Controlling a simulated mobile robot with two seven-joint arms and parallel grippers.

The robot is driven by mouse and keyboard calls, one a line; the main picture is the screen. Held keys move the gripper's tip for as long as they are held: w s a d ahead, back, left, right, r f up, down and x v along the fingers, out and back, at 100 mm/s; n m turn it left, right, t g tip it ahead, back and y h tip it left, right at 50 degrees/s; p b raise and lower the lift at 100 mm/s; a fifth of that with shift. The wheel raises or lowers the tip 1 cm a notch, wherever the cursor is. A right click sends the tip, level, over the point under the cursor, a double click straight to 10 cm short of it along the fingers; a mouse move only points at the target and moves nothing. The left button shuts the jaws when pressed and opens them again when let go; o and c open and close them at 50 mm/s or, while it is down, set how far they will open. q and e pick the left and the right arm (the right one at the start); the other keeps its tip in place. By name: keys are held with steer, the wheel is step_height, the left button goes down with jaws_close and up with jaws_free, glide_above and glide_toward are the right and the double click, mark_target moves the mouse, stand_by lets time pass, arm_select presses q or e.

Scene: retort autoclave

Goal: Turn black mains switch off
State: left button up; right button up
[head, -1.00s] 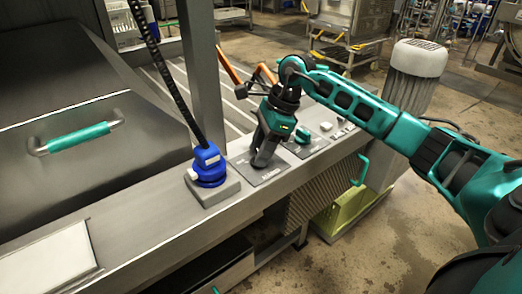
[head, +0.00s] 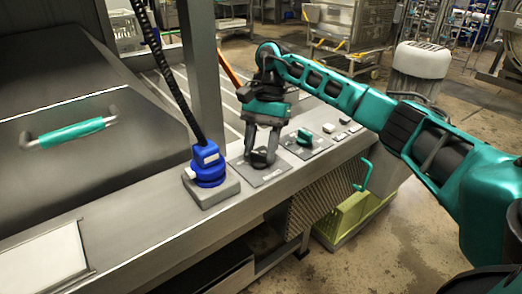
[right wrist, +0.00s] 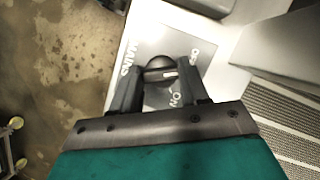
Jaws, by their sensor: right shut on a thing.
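The black mains switch (head: 262,157) is a round knob on a grey plate (head: 272,176) on top of the metal counter. My right gripper (head: 263,148) points down over it, its two fingers shut on opposite sides of the knob. In the right wrist view, the knob (right wrist: 158,63) sits between the fingertips (right wrist: 159,78). A white mark on it points right, roughly between the partly hidden "OFF" lettering and "ON". "MAINS" is printed on the plate's left side. My left gripper is not in view.
A blue plug (head: 208,164) with a black cable stands on a grey block just left of the switch. A teal switch (head: 305,136) on another plate is to the right. A metal post (head: 200,75) rises behind. A teal-handled lid (head: 75,134) is at left.

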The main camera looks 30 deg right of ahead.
steer(key=shift+w+n+g+h+b, duration=0.1)
steer(key=shift+n+g+h+b, duration=0.35)
steer(key=shift+n, duration=1.05)
steer(key=o, duration=1.1)
steer(key=shift+c, duration=0.2)
steer(key=p+v, duration=0.5)
steer(key=v, duration=0.7)
steer(key=shift+r, duration=0.4)
